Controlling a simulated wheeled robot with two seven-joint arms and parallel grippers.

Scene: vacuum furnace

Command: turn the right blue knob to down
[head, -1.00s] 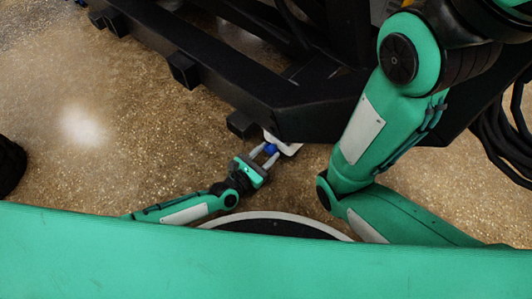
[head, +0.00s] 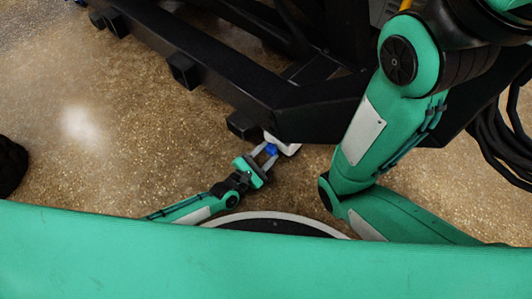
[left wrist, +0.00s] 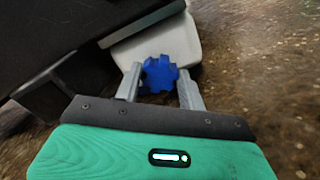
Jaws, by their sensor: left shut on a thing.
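A blue knob (head: 271,149) sits on a white housing (head: 288,147) at the edge of the black frame. The knob also shows in the left wrist view (left wrist: 160,73), star-shaped, in front of the white housing (left wrist: 155,40). My left gripper (head: 265,153) has its two grey fingers on either side of the knob and is shut on it; the wrist view shows the fingers (left wrist: 160,85) flanking it. Whether this is the right one of several knobs cannot be told, as no other knob shows. The right gripper is out of view; my right arm fills the right side.
The black frame (head: 215,84) runs diagonally above the knob, with black blocks along its side. Black cables (head: 497,135) hang at the right.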

